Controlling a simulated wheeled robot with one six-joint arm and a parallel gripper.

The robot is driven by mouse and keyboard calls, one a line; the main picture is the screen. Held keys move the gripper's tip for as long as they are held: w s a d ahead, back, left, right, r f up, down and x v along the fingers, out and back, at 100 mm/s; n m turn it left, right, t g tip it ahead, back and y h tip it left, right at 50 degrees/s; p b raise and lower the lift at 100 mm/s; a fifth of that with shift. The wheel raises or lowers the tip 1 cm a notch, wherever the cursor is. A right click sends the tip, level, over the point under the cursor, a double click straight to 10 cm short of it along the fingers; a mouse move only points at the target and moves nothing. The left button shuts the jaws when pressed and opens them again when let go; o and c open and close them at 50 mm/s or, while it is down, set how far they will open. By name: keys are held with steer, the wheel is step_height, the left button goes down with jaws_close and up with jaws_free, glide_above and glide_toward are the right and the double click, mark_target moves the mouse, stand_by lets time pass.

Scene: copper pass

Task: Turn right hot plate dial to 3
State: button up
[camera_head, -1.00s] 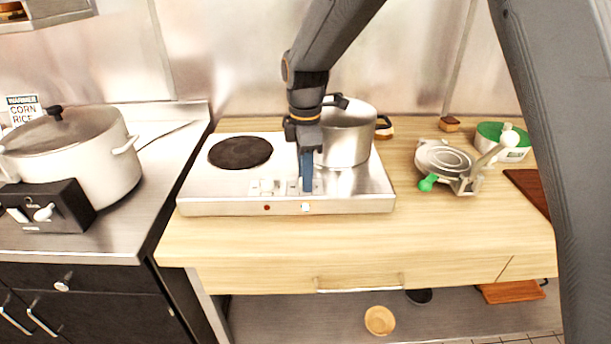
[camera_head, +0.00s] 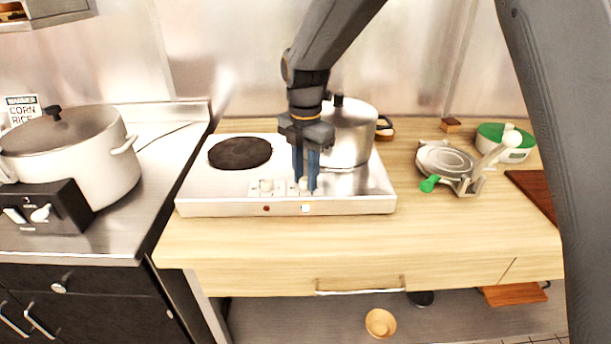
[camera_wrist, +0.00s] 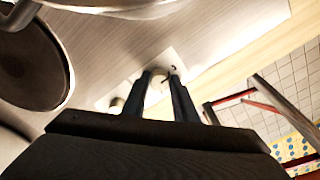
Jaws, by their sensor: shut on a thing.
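The hot plate (camera_head: 230,207) is a silver two-burner unit on the wooden counter. Its left burner (camera_head: 240,153) is bare and dark, and a metal pot (camera_head: 347,140) stands on the right one. The left dial (camera_head: 267,187) is uncovered; in the wrist view it may be the pale knob (camera_wrist: 117,104). My gripper (camera_head: 306,190) points down at the right dial, with its blue fingers shut on it. In the wrist view the right dial (camera_wrist: 157,88) shows as a pale knob between the fingertips (camera_wrist: 160,80). The dial's number marks cannot be read.
A large lidded white pot (camera_head: 75,150) and a black control box (camera_head: 45,207) are on the left. A tortilla-press-like metal tool (camera_head: 450,162) with a green handle end and a green-and-white pot (camera_head: 505,145) stand on the right. The counter front (camera_head: 330,245) is clear.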

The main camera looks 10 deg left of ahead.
mark_target(305, 179)
steer(key=shift+a+r, duration=0.15)
steer(key=o, duration=1.1)
steer(key=shift+c, duration=0.2)
steer(key=shift+r+b, duration=1)
steer(key=shift+r, duration=2.85)
